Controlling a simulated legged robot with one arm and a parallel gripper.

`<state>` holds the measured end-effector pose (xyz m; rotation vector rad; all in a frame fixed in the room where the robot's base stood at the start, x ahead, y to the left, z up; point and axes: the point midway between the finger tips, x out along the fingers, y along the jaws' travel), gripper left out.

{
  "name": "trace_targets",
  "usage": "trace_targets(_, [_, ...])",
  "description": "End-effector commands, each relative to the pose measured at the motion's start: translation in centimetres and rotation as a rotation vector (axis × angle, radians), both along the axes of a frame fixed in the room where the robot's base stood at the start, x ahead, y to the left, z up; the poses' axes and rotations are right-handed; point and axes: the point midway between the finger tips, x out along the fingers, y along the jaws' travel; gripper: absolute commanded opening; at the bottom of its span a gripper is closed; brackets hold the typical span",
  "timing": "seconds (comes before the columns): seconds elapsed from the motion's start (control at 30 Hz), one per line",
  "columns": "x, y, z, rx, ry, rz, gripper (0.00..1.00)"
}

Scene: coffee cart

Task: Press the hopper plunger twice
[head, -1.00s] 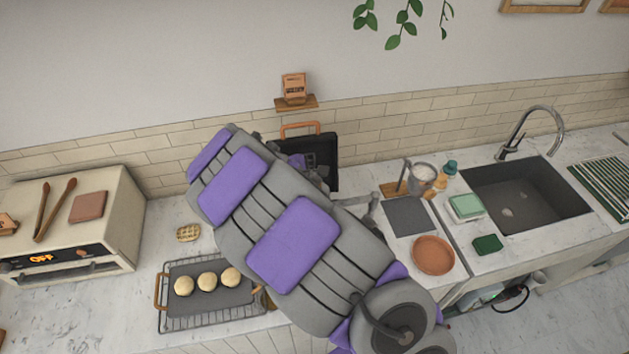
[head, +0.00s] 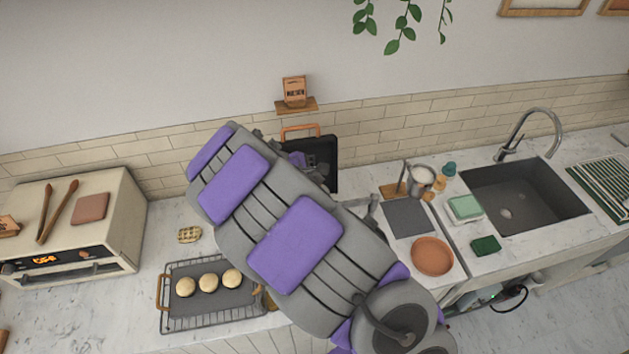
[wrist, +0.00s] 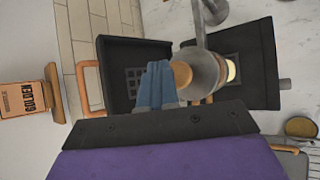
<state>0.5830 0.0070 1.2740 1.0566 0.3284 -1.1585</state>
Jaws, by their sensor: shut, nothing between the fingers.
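In the wrist view, my gripper (wrist: 157,82) has its blue fingers together with nothing between them. Just right of the fingertips is the round wooden knob of the plunger (wrist: 181,74), seen from above on the grey metal hopper (wrist: 206,72). The fingertips are close beside the knob; I cannot tell whether they touch it. The hopper hangs on a grey metal arm over the open black waffle iron (wrist: 258,88), where a pale yellow patch (wrist: 231,71) shows on the plate. In the head view my arm hides the hopper, plunger and gripper.
The iron's raised lid (head: 328,150) with an orange handle stands against the tiled wall. A wire rack (head: 180,323) holding a tray with three buns is front left, an oven (head: 125,235) at far left. A terracotta plate (head: 432,256) and sink (head: 545,200) are right.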

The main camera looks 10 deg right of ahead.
Motion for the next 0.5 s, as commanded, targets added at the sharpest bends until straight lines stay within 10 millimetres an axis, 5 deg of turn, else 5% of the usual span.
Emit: trace_targets(0.5, [0.0,0.0,1.1,0.0,-0.001,0.001,0.0])
